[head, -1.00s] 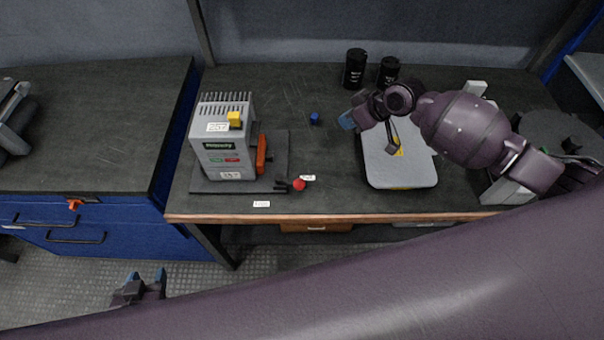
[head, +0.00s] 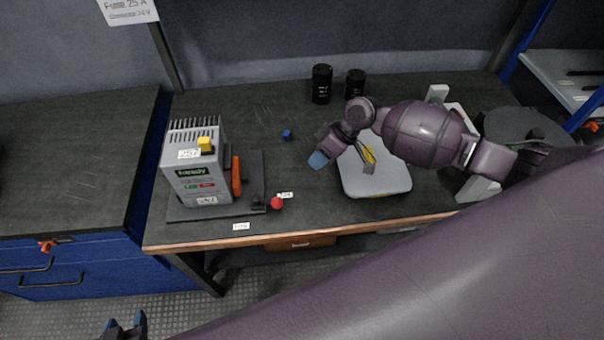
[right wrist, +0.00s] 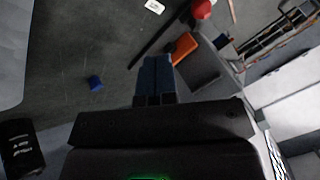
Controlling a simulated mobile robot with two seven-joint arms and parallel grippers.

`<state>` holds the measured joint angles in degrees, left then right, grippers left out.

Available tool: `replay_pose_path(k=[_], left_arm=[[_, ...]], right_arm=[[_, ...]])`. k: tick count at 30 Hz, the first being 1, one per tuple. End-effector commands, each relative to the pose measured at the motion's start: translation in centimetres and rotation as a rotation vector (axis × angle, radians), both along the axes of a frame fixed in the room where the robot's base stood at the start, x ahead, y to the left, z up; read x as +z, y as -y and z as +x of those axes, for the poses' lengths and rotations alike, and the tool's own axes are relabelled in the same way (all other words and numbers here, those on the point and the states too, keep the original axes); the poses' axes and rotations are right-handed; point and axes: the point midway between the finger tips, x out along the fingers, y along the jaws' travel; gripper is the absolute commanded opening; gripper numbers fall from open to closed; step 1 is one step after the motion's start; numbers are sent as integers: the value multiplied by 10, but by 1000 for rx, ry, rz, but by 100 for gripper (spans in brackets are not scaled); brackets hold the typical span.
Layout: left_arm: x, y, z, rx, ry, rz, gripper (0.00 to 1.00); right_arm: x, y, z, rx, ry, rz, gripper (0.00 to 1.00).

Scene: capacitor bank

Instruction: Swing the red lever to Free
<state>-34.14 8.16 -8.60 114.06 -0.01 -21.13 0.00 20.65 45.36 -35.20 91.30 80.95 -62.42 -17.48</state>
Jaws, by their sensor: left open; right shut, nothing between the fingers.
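The red lever shows as a red knob (head: 277,203) on a dark rod, low at the front right corner of the grey device's base plate (head: 205,209). In the right wrist view the red knob (right wrist: 203,9) is at the top edge, with the black rod (right wrist: 152,38) running down-left. Two white labels (head: 285,195) (head: 241,226) lie near the lever; their text is too small to read. My right gripper (head: 318,159) is shut and empty, above the bench, up and right of the knob and apart from it. My left gripper (head: 125,325) is open at the bottom edge, partly cut off.
The grey device (head: 197,170) with an orange handle (head: 236,177) stands left of the lever. A small blue cube (head: 287,135), two black cylinders (head: 322,84) (head: 355,83) and a grey tray (head: 377,182) are on the bench (head: 245,100). Bare bench lies between knob and tray.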

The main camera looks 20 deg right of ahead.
Motion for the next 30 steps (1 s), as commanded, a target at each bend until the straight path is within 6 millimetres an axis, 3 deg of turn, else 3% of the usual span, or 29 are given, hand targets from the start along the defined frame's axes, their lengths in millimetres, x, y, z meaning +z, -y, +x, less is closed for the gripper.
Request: replay_pose_path(k=[17,24,30], left_arm=[[-9,-1,-6,3,-14,0,50],[5,-1,-5,3,-6,0,50],[8,-1,-3,2,-2,0,50]], right_arm=[[-77,-58,6,0,-2,1,0],[-71,-82,-10,1,2,0,0],[-73,-89,-15,-1,0,-1,0]])
